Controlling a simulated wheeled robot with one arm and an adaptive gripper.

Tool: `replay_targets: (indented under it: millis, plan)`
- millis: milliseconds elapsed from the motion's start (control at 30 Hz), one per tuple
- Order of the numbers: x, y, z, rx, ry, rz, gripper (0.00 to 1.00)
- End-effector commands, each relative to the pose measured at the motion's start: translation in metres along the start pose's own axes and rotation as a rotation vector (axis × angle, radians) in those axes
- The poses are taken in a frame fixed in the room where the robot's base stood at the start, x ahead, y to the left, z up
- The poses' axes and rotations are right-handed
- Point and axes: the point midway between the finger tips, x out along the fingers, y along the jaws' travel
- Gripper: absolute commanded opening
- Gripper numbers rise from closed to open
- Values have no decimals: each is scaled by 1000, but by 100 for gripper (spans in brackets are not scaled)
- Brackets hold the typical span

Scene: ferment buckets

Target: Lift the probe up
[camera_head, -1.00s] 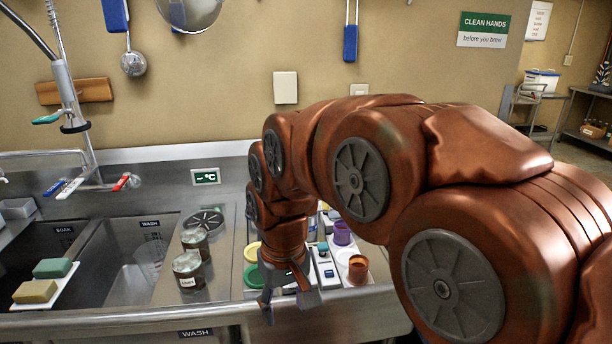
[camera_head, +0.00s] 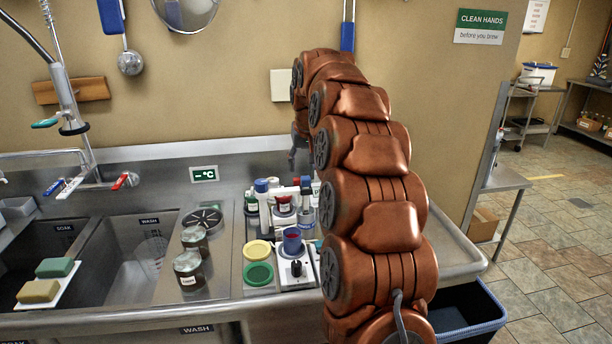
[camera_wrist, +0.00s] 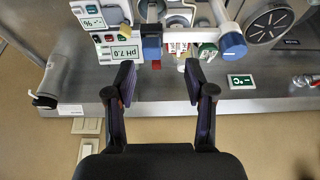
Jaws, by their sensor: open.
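A white stand with a crossbar and blue caps stands at the back of the equipment on the counter. Its left cap (camera_head: 261,186) is round, and it also shows in the wrist view (camera_wrist: 232,43). A blue block (camera_wrist: 151,42) sits at the crossbar's other end. Which part is the probe I cannot tell for sure. My gripper (camera_wrist: 160,78) is open and empty, its fingers pointing at the equipment, with the blue block and a red-and-white label between and beyond them. In the head view it is mostly hidden behind my arm.
A pH 7.0 meter (camera_wrist: 124,51) is beside the blue block. Yellow (camera_head: 257,250) and green (camera_head: 258,274) lids lie left. Two jars (camera_head: 188,268) are near the sink. The wall is close behind.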

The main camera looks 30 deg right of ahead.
Motion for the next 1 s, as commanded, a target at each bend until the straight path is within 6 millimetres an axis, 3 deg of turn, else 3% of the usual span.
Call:
replay_targets:
  millis: [100,367,800,1000]
  plan:
    - [2,10,-11,16,14,9,54]
    - [12,13,-15,20,19,12,54]
    - [68,13,-15,19,16,12,54]
    - [81,13,-15,19,17,12,54]
